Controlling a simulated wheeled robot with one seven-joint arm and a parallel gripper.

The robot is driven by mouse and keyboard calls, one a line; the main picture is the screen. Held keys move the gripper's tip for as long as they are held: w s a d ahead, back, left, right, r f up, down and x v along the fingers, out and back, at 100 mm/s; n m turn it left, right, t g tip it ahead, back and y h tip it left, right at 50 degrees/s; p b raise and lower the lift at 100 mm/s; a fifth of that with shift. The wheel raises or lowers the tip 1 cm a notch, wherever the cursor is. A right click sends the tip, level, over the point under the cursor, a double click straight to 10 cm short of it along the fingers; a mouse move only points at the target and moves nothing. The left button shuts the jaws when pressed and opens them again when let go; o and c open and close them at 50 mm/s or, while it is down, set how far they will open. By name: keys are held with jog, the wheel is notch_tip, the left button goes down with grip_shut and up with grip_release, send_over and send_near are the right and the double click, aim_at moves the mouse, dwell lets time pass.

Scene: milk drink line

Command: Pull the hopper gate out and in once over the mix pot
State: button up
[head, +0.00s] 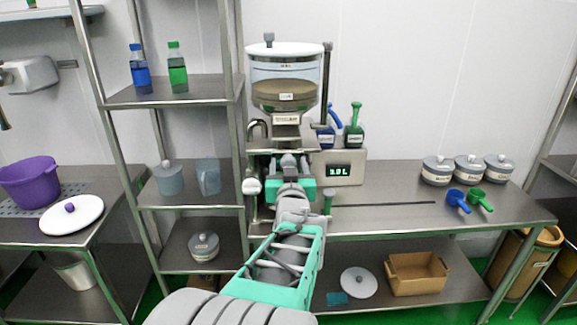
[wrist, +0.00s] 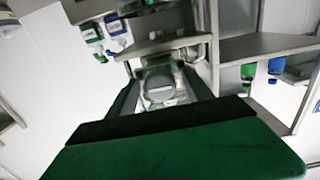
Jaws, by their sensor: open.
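The hopper (head: 285,75) is a clear drum with a white lid, part filled with brown powder, on a stand at the back of the bench. A labelled pale block (head: 286,119) sits under its outlet. I cannot make out the gate's handle clearly. My gripper (head: 290,162) is open just below and in front of this block, seemingly holding nothing. My arm hides what stands under the outlet, and I cannot identify the mix pot in the head view. In the wrist view a rounded grey-white thing (wrist: 158,86) shows beyond the gripper; I cannot tell which part it is.
Lidded pots (head: 437,171) and two scoops (head: 458,201) are at the bench's right. A metal shelf rack (head: 175,95) stands close on the left.

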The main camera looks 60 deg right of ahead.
jog(key=b+v, duration=0.2)
jog(key=v, duration=0.6)
jog(key=shift+w+d, duration=0.1)
jog(key=shift+c, duration=0.6)
